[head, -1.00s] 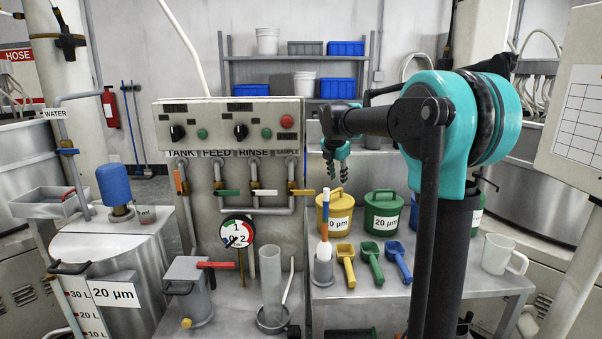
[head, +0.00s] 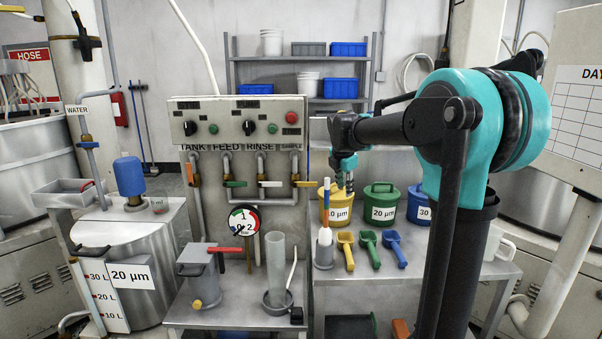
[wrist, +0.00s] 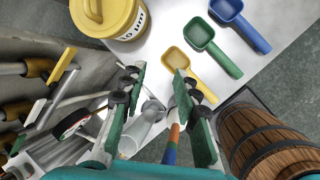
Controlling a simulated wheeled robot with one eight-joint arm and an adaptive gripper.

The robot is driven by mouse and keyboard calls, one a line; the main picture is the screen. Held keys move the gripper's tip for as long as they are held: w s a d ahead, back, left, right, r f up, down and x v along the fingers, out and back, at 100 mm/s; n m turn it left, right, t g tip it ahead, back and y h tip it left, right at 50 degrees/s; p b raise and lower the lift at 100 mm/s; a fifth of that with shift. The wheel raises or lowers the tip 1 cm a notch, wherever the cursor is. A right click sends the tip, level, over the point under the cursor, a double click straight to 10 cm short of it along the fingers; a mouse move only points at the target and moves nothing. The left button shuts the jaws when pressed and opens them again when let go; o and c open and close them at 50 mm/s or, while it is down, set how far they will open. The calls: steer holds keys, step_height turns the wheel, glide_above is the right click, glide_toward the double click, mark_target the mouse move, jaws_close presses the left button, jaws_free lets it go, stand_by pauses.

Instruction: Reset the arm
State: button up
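My arm is teal and dark grey and reaches left and forward across the right side of the head view. My gripper (head: 345,178) hangs fingers down in front of the yellow lidded bucket, overlapping it in the head view. In the wrist view my gripper (wrist: 158,95) has its two green fingers spread apart with nothing held between them. Below and between the fingers are a yellow scoop (wrist: 180,62) and the striped handle of a brush (wrist: 171,140). I cannot tell exactly how far above the bench the fingers are.
The bench holds the yellow bucket (head: 331,213), a green bucket (head: 380,206), a blue bucket (head: 421,206), and green (head: 369,246) and blue (head: 394,246) scoops. Left stand the valve panel (head: 240,120), clear cylinder (head: 279,268) and steel tank (head: 137,245). A wooden barrel (wrist: 268,140) shows in the wrist view.

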steer(key=s+d+f+m, duration=0.1)
steer(key=s+f+m, duration=0.6)
steer(key=s, duration=0.4)
steer(key=s+d+f+m+y, duration=0.1)
steer(key=s+d+f+m, duration=0.1)
steer(key=s+f+m, duration=0.6)
steer(key=s+d+f+m, duration=0.1)
steer(key=s+f+m, duration=0.6)
steer(key=s, duration=0.7)
steer(key=shift+d+f+m, duration=0.2)
steer(key=shift+f+m, duration=0.15)
steer(key=shift+m, duration=0.25)
